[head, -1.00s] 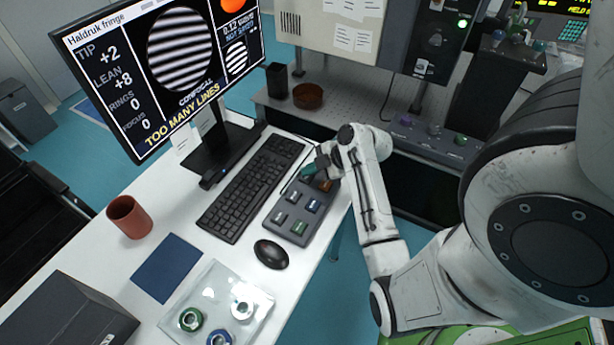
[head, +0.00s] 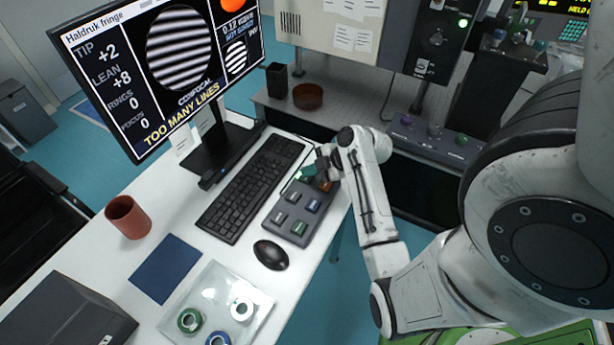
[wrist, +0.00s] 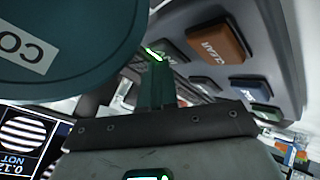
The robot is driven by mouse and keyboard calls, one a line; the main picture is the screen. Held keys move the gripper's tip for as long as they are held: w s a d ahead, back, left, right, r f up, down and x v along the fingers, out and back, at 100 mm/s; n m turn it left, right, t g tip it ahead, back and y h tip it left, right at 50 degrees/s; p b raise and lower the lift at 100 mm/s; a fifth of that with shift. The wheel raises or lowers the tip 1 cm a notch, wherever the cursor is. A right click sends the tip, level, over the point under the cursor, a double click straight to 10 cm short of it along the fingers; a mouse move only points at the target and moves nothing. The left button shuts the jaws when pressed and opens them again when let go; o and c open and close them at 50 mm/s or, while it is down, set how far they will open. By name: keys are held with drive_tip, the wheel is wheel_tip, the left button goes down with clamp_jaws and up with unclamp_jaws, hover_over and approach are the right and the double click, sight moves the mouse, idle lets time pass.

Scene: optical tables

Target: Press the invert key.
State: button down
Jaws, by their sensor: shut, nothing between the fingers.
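The grey keypad (head: 291,238) lies on the white desk, right of the keyboard. Its keys include an orange one (head: 326,186) that reads CLEAR in the wrist view (wrist: 213,48), a blue one (head: 313,205), a green one (head: 299,227) and grey ones (head: 279,217). My gripper (head: 308,173) is shut and empty at the keypad's far end, left of the orange key. In the wrist view its fingertips (wrist: 153,58) are at a key beside CLEAR, and they partly hide its label. I cannot read INVERT on any key, nor tell whether the fingertips touch.
The black keyboard (head: 251,188) is left of the keypad, the mouse (head: 271,254) in front. The monitor (head: 160,70) stands behind, reading TOO MANY LINES. A red-brown cup (head: 128,217), blue mat (head: 166,268) and clear tray (head: 215,285) are on the near left desk.

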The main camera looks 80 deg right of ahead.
sight(310, 178)
idle(0.3)
drive_tip(key=shift+r+p, duration=0.65)
drive_tip(key=shift+r, duration=0.2)
drive_tip(key=shift+r, duration=0.1)
wheel_tip(310, 178, up, 5)
drive_tip(key=p, duration=0.4)
idle(0.7)
